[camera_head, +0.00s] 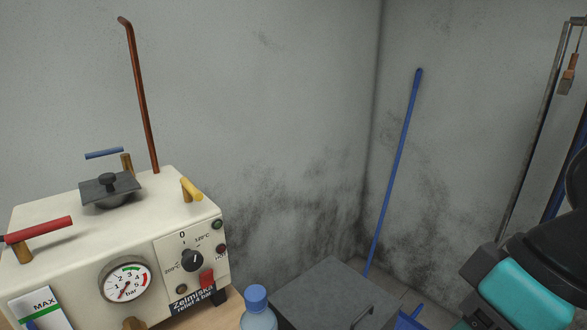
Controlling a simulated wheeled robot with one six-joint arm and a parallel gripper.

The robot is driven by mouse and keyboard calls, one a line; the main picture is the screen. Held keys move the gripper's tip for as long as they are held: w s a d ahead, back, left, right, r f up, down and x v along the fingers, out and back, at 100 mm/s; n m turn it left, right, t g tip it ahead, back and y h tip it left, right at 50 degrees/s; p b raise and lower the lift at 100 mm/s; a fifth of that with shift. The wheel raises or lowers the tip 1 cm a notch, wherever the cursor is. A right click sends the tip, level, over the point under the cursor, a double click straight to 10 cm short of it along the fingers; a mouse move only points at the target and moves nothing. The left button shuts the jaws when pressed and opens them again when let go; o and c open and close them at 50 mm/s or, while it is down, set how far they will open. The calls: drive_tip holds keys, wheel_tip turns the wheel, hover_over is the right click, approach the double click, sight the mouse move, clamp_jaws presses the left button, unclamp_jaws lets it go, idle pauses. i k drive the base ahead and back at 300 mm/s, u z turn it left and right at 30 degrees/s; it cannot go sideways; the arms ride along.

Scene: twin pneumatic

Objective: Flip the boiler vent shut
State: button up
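The cream boiler (85,245) stands at the lower left on a wooden surface. On it are a red-handled lever (38,230) at the left, a blue-handled lever (104,153) at the back and a yellow-handled lever (191,189) at the right. I cannot tell which lever is the vent, or whether it is open or shut. A dark square lid (110,188) with a knob is on top. The front has a pressure gauge (127,279) and a black dial (192,260). My arm's black and teal part is at the lower right, apart from the boiler; my gripper is not visible.
A copper pipe (139,95) rises behind the boiler. A blue-capped bottle (257,308) and a grey box (333,291) are right of it. A blue pole (394,170) leans in the corner. A metal frame (529,135) stands at the right. Space above the box is clear.

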sight(190, 192)
drive_tip(key=z, duration=0.25)
drive_tip(key=k, duration=0.8)
drive_tip(key=u, duration=1.05)
drive_tip(key=i, duration=0.95)
drive_tip(key=u, duration=0.05)
drive_tip(key=k, duration=0.25)
drive_tip(key=z, duration=0.5)
drive_tip(key=i, duration=0.5)
drive_tip(key=u, duration=0.05)
